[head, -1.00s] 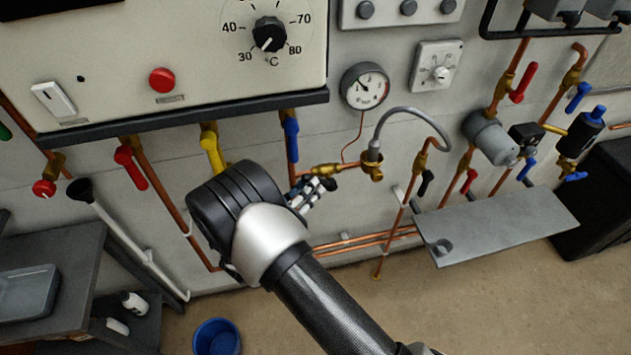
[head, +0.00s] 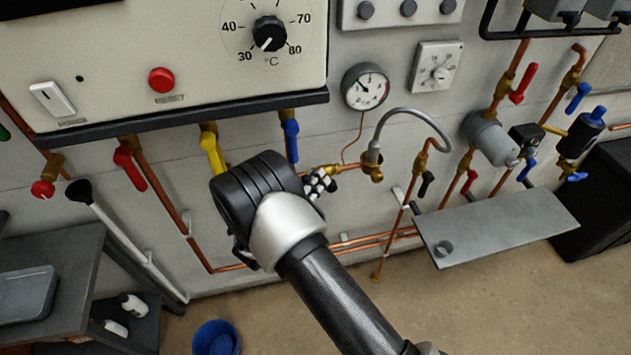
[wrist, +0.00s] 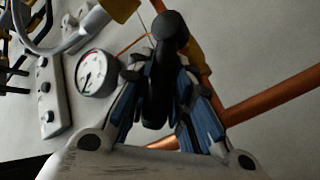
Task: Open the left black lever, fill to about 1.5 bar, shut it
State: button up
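The left black lever (wrist: 158,90) runs between my gripper's fingers in the wrist view, its rounded end toward the top. My gripper (head: 320,183) is at the left end of the brass filling valve in the head view and hides the lever there. In the wrist view my gripper (wrist: 162,75) has its blue-grey fingers closed in on both sides of the lever. The round pressure gauge (head: 365,87) has its needle toward the upper left; the gauge also shows in the wrist view (wrist: 96,74), too small to read exactly.
A grey flexible hose (head: 410,112) arches from the brass valve to the right pipe. Another black lever (head: 426,184) hangs there. Yellow (head: 213,155) and blue (head: 291,140) levers are close above my gripper. A grey shelf (head: 500,225) juts out at right.

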aim_at(332, 183)
grip_shut()
dwell(0.4)
jog(key=p, duration=0.1)
jog(key=r+m+g+y+p, duration=0.1)
jog(key=shift+w+d+r+p, duration=0.1)
jog(key=shift+d+p, duration=0.2)
jog(key=shift+d, duration=0.05)
jog(key=shift+w+d+r+m+g+y+p, duration=0.15)
jog(key=shift+d+r+m+g+y+p, duration=0.35)
jog(key=shift+m+g+y+p, duration=0.45)
jog(key=shift+w+d+m+g+y+p, duration=0.15)
jog(key=shift+d+m+g+y+p, duration=0.2)
jog(key=shift+d+m+y+p, duration=0.45)
jog(key=shift+w+d+m+g+y, duration=0.2)
jog(key=shift+d+m+g+y, duration=0.45)
jog(key=shift+y, duration=0.4)
jog(key=shift+a, duration=0.1)
